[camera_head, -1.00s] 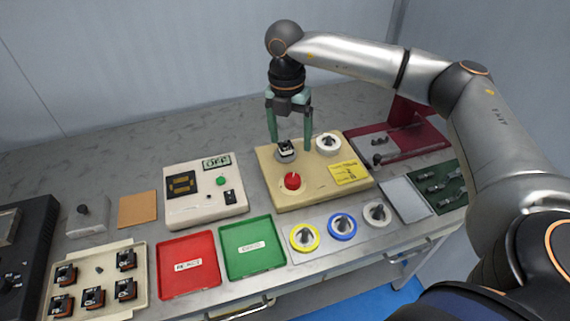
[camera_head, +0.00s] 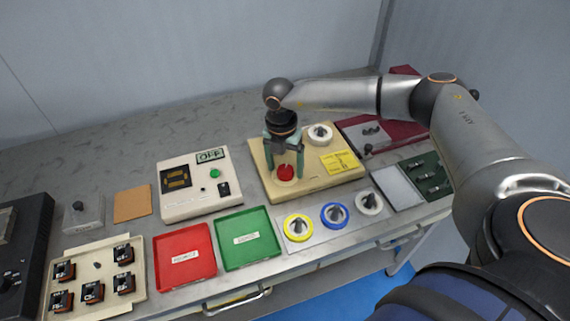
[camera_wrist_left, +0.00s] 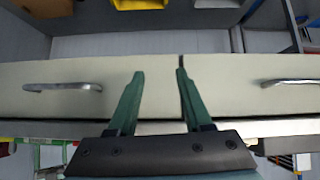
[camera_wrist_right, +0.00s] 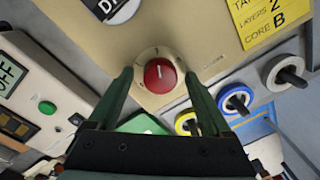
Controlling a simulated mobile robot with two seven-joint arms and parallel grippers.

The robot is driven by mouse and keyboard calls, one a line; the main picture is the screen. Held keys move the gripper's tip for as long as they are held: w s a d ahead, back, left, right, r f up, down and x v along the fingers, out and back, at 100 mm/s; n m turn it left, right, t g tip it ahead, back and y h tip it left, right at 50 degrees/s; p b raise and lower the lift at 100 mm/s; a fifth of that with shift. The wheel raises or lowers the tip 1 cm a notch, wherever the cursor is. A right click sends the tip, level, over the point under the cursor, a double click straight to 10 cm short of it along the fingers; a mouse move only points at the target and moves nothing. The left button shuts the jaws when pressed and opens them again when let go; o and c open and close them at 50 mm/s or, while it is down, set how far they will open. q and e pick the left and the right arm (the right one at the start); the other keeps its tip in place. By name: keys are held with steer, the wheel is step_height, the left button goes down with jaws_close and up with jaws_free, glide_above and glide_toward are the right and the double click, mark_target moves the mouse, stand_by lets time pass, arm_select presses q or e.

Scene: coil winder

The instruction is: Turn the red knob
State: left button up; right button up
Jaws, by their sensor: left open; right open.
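The red knob (camera_head: 285,173) is on the front part of the beige winder box (camera_head: 327,182). In the right wrist view the red knob (camera_wrist_right: 159,75) has a white pointer line and sits on a pale round dial. My right gripper (camera_head: 285,172) is open above the knob, its green fingers on either side of it; I cannot tell whether they touch it. In the right wrist view my right gripper (camera_wrist_right: 160,80) has the knob between its fingertips. My left gripper (camera_wrist_left: 157,72) is open and empty in front of the drawer fronts, outside the head view.
An OFF-display unit (camera_head: 195,205) stands to the left. Red (camera_head: 184,280) and green (camera_head: 270,258) trays and yellow (camera_head: 298,240), blue (camera_head: 343,218) and white spools lie in front.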

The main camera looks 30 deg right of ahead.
jaws_close()
stand_by(0.6)
